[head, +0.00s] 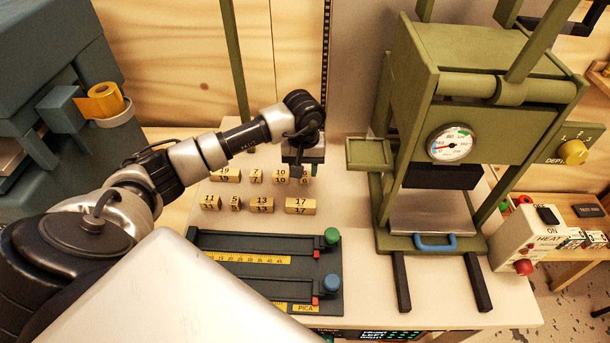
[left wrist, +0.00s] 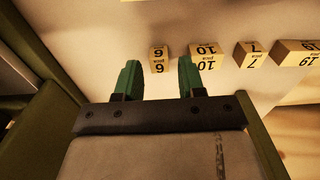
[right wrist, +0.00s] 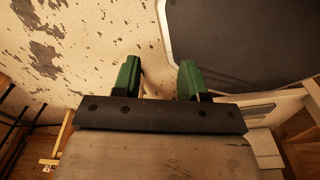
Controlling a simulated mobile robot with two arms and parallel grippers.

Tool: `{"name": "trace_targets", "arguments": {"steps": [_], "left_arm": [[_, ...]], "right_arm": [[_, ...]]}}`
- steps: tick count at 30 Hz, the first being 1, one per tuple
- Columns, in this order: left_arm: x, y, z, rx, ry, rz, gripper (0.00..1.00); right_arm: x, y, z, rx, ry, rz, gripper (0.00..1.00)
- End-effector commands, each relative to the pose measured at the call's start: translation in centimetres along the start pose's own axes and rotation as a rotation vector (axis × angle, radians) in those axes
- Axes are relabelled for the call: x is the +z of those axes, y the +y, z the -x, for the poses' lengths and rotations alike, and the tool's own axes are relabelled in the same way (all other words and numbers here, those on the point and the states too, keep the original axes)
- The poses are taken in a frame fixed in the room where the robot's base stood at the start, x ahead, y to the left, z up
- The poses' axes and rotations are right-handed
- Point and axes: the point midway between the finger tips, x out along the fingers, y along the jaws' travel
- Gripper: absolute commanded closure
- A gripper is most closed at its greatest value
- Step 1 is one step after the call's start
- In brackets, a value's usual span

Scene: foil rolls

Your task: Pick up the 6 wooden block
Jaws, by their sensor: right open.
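The 6 wooden block (head: 305,180) stands at the right end of the back row of numbered blocks, partly hidden under my left gripper (head: 302,168) in the head view. In the left wrist view the 6 block (left wrist: 158,60) shows between the green fingertips of my left gripper (left wrist: 158,76), just beyond them. That gripper is open and empty; I cannot tell its exact height above the block. The 10 block (left wrist: 205,50) is close beside it, near one finger. My right gripper (right wrist: 158,78) is open and empty, away from the blocks.
More blocks stand in two rows, including the 7 block (head: 256,176) and 17 block (head: 300,206). A dark ruler fixture (head: 215,242) lies in front. An olive press (head: 480,130) with a side tray (head: 381,153) stands to the right.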

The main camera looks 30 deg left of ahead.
Motion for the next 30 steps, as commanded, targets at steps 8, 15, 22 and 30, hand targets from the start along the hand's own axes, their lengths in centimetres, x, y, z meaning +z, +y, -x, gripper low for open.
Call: {"name": "trace_targets", "arguments": {"steps": [8, 15, 22, 30], "left_arm": [[-1.0, 0.4, -3.1, 0.001, -0.006, 0.003, 0.61], [-1.1, 0.3, -5.3, 0.001, -0.001, 0.000, 0.61], [-1.1, 0.3, -5.3, 0.001, 0.000, 0.000, 0.67], [-1.1, 0.3, -5.3, 0.001, 0.000, 0.000, 0.96]], "right_arm": [[-0.8, 0.3, 1.2, 0.003, 0.010, 0.000, 0.57], [-1.3, 0.0, 1.4, 0.000, 0.018, -0.002, 0.57], [-1.4, -0.7, 1.4, -0.009, 0.020, -0.006, 0.57], [-1.4, -0.6, 1.4, -0.008, 0.019, -0.005, 0.57]]}}
